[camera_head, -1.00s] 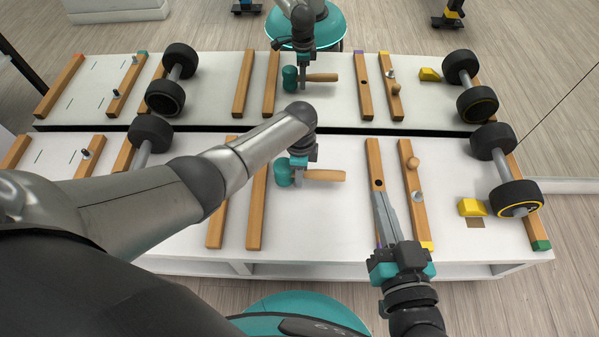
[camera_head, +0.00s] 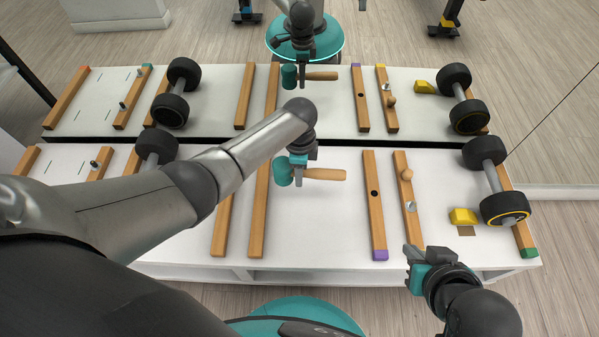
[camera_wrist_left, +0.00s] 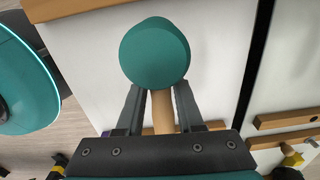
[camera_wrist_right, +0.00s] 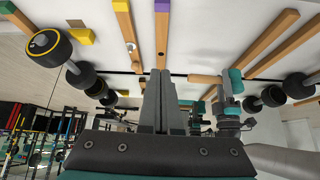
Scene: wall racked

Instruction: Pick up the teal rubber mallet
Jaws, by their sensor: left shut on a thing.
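The mallet has a rounded teal head (camera_head: 283,172) and a light wooden handle (camera_head: 328,174). It lies level, head to the left, over the middle of the white shelf in the head view. My left gripper (camera_head: 299,178) points down and is shut on the handle close to the head. In the left wrist view the teal head (camera_wrist_left: 155,55) is beyond the fingertips and the handle (camera_wrist_left: 162,112) runs between the fingers. I cannot tell whether the mallet touches the shelf. My right gripper (camera_head: 412,254) is at the shelf's front edge. Its fingers (camera_wrist_right: 160,98) are together and empty.
The white shelf (camera_head: 325,225) carries wooden rails (camera_head: 374,200), some with pegs. Dumbbells with dark wheels (camera_head: 485,152) stand left and right. A yellow block (camera_head: 463,216) lies at the right. A mirror behind the dark strip repeats the scene. Shelf around the handle is clear.

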